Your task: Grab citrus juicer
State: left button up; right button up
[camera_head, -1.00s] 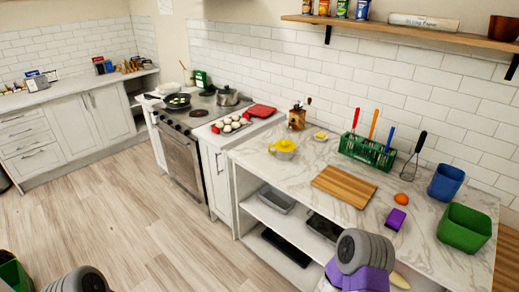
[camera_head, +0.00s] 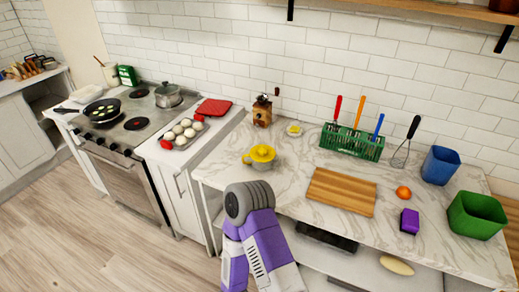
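The citrus juicer (camera_head: 261,153) has a yellow top and a greyish, partly see-through cup. It stands upright near the left end of the marble counter, left of the wooden cutting board. A purple and grey arm link of mine rises from the bottom of the head view, and its rounded grey joint is just below and left of the juicer in the picture. I cannot tell for sure which arm it is. No gripper fingers show in this view. Nothing is seen holding the juicer.
On the marble counter (camera_head: 290,190) are a cutting board (camera_head: 341,192), green utensil rack (camera_head: 352,143), whisk (camera_head: 406,143), orange (camera_head: 403,192), purple sponge-like block (camera_head: 409,221), blue bin (camera_head: 440,165), green bin (camera_head: 476,215) and wooden grinder (camera_head: 262,112). Counter around the juicer is clear.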

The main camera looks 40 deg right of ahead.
aim_at(262, 157)
jog(key=z, duration=0.8)
jog(key=i, duration=0.8)
jog(key=z, duration=0.85)
